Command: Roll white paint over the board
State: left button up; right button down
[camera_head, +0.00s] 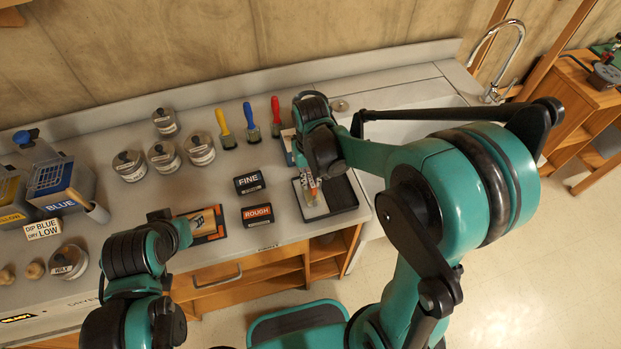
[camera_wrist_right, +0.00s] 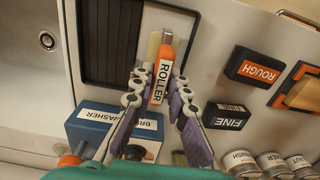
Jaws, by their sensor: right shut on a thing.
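My right gripper (camera_head: 316,168) is shut on the orange handle of the roller (camera_head: 312,189). In the right wrist view the roller (camera_wrist_right: 162,75), labelled ROLLER, sits between both fingers (camera_wrist_right: 160,100), with a pale head at its far end. The roller is over the left part of the black tray (camera_head: 345,194); the ribbed tray (camera_wrist_right: 112,45) also shows in the wrist view. I cannot tell whether the head touches it.
FINE (camera_head: 249,182) and ROUGH (camera_head: 257,215) blocks stand between tray and board. Several lidded tins (camera_head: 199,149) and three brushes (camera_head: 252,122) are behind. A blue brush washer (camera_wrist_right: 115,125) is near my right gripper. Blue (camera_head: 60,185) and yellow containers stand at left.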

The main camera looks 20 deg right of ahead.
jog(key=shift+r+p, duration=2.35)
jog(key=shift+r, duration=1.05)
jog(key=shift+f, duration=0.1)
